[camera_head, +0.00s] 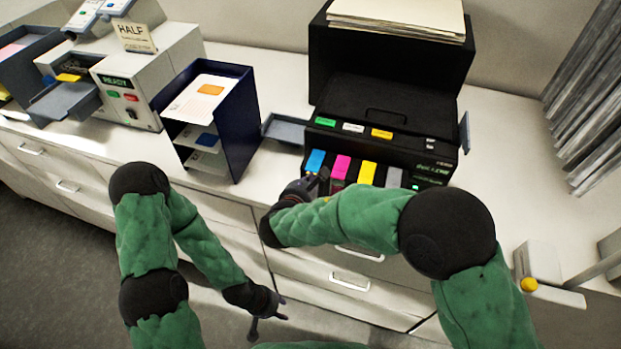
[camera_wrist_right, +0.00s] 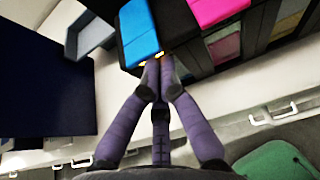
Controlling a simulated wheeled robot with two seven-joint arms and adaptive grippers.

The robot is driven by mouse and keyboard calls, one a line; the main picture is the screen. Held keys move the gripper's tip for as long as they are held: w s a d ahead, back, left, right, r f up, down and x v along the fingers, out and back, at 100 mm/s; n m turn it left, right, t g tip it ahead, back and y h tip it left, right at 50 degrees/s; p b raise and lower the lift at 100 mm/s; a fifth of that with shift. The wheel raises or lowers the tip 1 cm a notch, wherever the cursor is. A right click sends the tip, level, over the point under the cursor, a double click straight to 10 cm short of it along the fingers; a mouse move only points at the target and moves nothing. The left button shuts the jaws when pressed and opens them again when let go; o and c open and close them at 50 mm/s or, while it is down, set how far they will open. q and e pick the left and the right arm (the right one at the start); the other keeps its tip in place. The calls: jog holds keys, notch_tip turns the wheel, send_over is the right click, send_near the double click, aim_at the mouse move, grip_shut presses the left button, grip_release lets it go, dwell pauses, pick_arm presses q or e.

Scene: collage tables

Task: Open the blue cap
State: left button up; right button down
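The blue cap (camera_head: 315,161) is the leftmost in a row of coloured caps on the front of a black printer (camera_head: 385,120). It looks down, level with its neighbours. It also shows in the right wrist view (camera_wrist_right: 139,32). My right gripper (camera_wrist_right: 161,75) has its fingertips drawn together at the cap's lower front edge. Whether they touch the cap is unclear, and I see nothing clearly held between them. In the head view, my right gripper (camera_head: 318,182) is partly hidden by its own arm. My left gripper (camera_head: 268,321) is open and empty, low in front of the drawers.
Magenta (camera_head: 340,167), yellow (camera_head: 367,173) and grey (camera_head: 393,178) caps sit right of the blue one. A small grey tray (camera_head: 285,130) juts out at the printer's left. A dark blue shelf unit (camera_head: 240,125) stands further left. Drawer handles (camera_head: 349,283) line the cabinet front.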

aim_at(313, 171)
jog(key=r+g+p, duration=0.2)
jog(key=p, duration=0.4)
jog(key=w+r+g+y+p, duration=0.1)
jog(key=r+g+p, duration=0.1)
jog(key=p, duration=0.4)
jog(key=w+r+g+p, duration=0.1)
jog(key=r+g+p, duration=0.1)
jog(key=p, duration=0.4)
jog(key=shift+w+d+r+y, duration=0.1)
jog(key=shift+d+r+y, duration=0.1)
jog(key=shift+r, duration=0.25)
jog(key=shift+d+r+y, duration=0.2)
jog(key=shift+r, duration=0.25)
jog(key=shift+w+d+r+p, duration=0.25)
jog(key=shift+w+r+p, duration=0.35)
jog(key=shift+w+r, duration=0.2)
jog(key=shift+w+d+r+p, duration=0.15)
jog(key=shift+w+r, duration=0.1)
jog(key=shift+w, duration=0.25)
jog(key=shift+w+d+r+p, duration=0.15)
jog(key=shift+w+d+r, duration=0.1)
jog(key=shift+w, duration=0.3)
jog(key=shift+w+d+r+p, duration=0.15)
jog(key=shift+w+r, duration=0.1)
jog(key=shift+w, duration=0.25)
jog(key=shift+r, duration=0.1)
